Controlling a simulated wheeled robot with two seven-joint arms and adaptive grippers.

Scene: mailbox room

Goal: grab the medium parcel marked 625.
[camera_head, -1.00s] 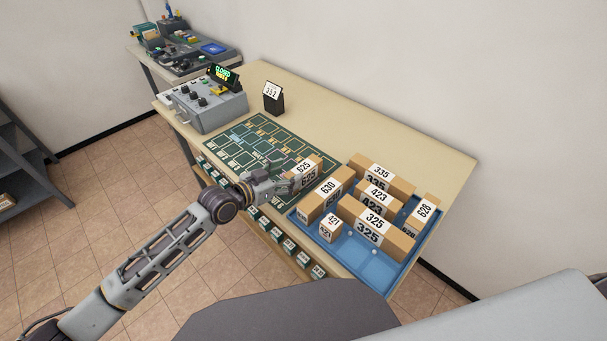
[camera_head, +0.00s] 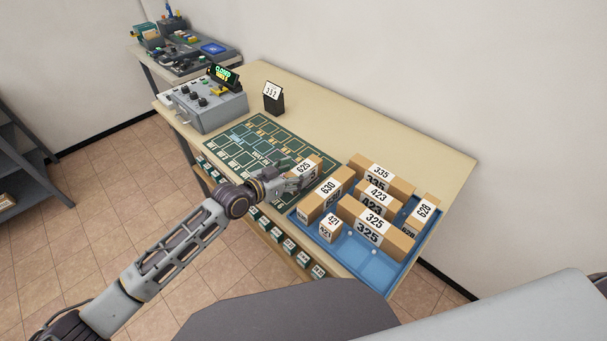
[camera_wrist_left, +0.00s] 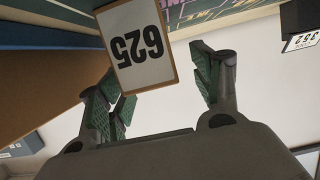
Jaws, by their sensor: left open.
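The parcel marked 625 (camera_head: 312,166) is a small brown box with white labels. It stands on the green mat at the mat's right end, beside the blue tray. My left gripper (camera_head: 290,180) is at its near left side and hides part of its front. In the left wrist view the 625 label (camera_wrist_left: 138,45) shows upside down, in front of the open fingers of my left gripper (camera_wrist_left: 163,85). The label lies nearer the left fingers, with a gap to the right finger. I cannot tell whether any finger touches the parcel. My right gripper is out of view.
The blue tray (camera_head: 372,268) holds several parcels, with 630 (camera_head: 329,188) close to the right of 625. A grey machine (camera_head: 207,106) and a small number stand (camera_head: 273,98) are farther back. The table top (camera_head: 345,118) behind the mat is clear.

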